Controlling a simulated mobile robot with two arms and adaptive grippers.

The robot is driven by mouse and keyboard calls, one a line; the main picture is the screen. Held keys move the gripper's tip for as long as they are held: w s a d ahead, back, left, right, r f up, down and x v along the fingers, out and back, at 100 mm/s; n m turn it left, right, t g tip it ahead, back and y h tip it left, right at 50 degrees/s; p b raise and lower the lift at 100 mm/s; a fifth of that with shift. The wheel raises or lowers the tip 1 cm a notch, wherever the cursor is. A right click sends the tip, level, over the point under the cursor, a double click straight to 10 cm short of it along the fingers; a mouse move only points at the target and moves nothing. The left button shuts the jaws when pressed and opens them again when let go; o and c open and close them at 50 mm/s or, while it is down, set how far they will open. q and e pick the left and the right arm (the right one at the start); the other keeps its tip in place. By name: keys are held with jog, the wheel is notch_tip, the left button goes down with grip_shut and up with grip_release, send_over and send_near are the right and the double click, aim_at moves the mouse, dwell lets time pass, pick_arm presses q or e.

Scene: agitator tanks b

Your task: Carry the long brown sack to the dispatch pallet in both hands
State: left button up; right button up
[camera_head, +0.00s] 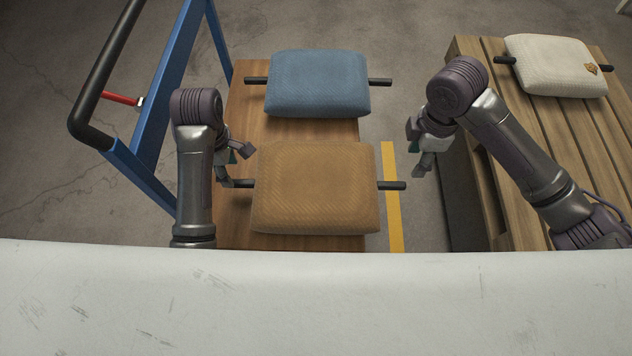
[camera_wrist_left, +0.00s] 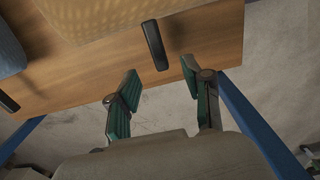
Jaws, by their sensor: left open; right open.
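The brown sack (camera_head: 318,188) lies on a wooden cart deck (camera_head: 243,103), with a dark handle sticking out at each end. Its left handle (camera_head: 243,184) is by my left gripper (camera_head: 238,168), which is open. In the left wrist view the sack (camera_wrist_left: 98,14) is at the top, and its handle (camera_wrist_left: 155,45) points toward the gap between the open green-padded fingers (camera_wrist_left: 160,95). The handle looks just beyond the fingertips. My right gripper (camera_head: 422,158) is open, above and to the right of the right handle (camera_head: 392,186), apart from it. The dispatch pallet (camera_head: 470,52) is at the right.
A blue sack (camera_head: 318,83) with handles lies behind the brown one on the deck. A white sack (camera_head: 553,66) lies on the pallet. The cart's blue frame (camera_head: 158,105) and black push bar (camera_head: 104,70) rise at the left. A yellow floor line (camera_head: 391,215) runs between cart and pallet.

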aim_at(235, 181)
pick_arm(q)
notch_tip(235, 181, down, 8)
jog(key=shift+w+r, duration=0.1)
jog(key=shift+r, duration=0.15)
pick_arm(e)
notch_tip(235, 181, down, 14)
jog(key=shift+w+r, duration=0.1)
pick_arm(q)
grip_shut()
pick_arm(e)
grip_shut()
pick_arm(q)
jog(key=shift+r, duration=0.1)
pick_arm(e)
jog(key=shift+r, duration=0.1)
